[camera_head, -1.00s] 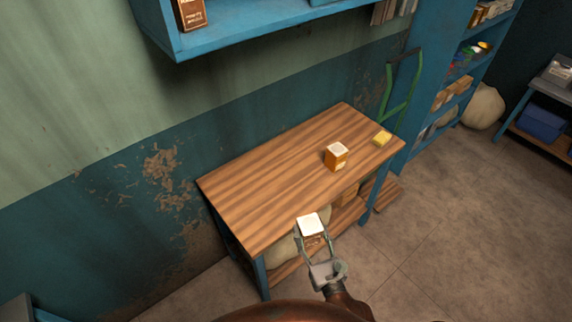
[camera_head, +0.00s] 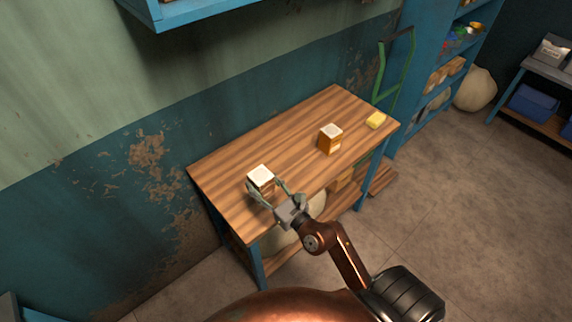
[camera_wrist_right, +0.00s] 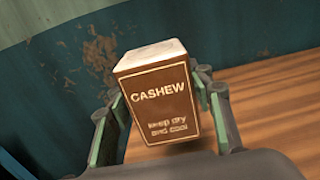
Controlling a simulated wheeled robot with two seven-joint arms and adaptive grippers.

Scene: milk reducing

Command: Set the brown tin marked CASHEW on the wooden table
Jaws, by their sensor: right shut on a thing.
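The brown CASHEW tin (camera_wrist_right: 161,100) is held upright, slightly tilted in the picture, between the fingers of my right gripper (camera_wrist_right: 165,120) in the right wrist view. Its label reads CASHEW, keep dry and cool. In the head view the tin (camera_head: 261,176) shows its pale top over the left part of the wooden table (camera_head: 235,205). My right gripper (camera_head: 272,193) is shut on it from the front right. I cannot tell whether the tin's base touches the tabletop. My left gripper is not in view.
An orange-brown tin with a pale top (camera_head: 330,139) and a small yellow block (camera_head: 375,120) stand on the table's right half. The wall (camera_head: 130,160) runs behind the table. A blue shelf (camera_head: 195,12) hangs above. The table's back left is clear.

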